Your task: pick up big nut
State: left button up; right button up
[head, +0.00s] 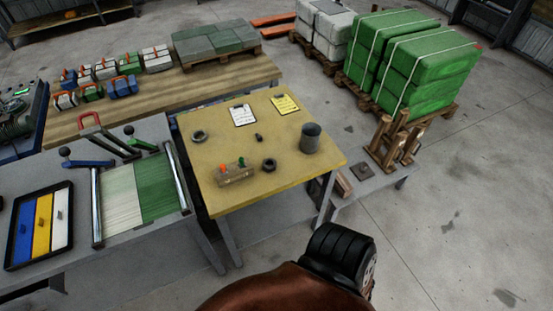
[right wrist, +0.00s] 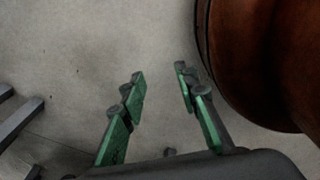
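Two dark nut-like rings lie on the yellow-topped table in the head view. One ring (head: 199,136) is near its left back edge; the other, a thicker-looking dark nut (head: 269,164), is near the middle front, right of a small wooden block with coloured pegs (head: 236,175). I cannot tell for sure which is the big nut. My right gripper (right wrist: 160,75) shows in the right wrist view with its green fingers apart and nothing between them, above bare floor. Neither gripper shows in the head view. My left gripper is not seen.
The yellow table (head: 225,198) also holds a grey cup (head: 310,138), a clipboard (head: 243,115), a yellow sheet (head: 285,104) and a small dark piece (head: 259,137). A grey bench with rollers (head: 180,178) adjoins at left. A low bench with a wooden rack (head: 393,142) stands right.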

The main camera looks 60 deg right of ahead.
aim_at(268, 161)
jog(key=z, duration=0.9)
jog(key=i, duration=0.9)
jog(key=z, duration=0.95)
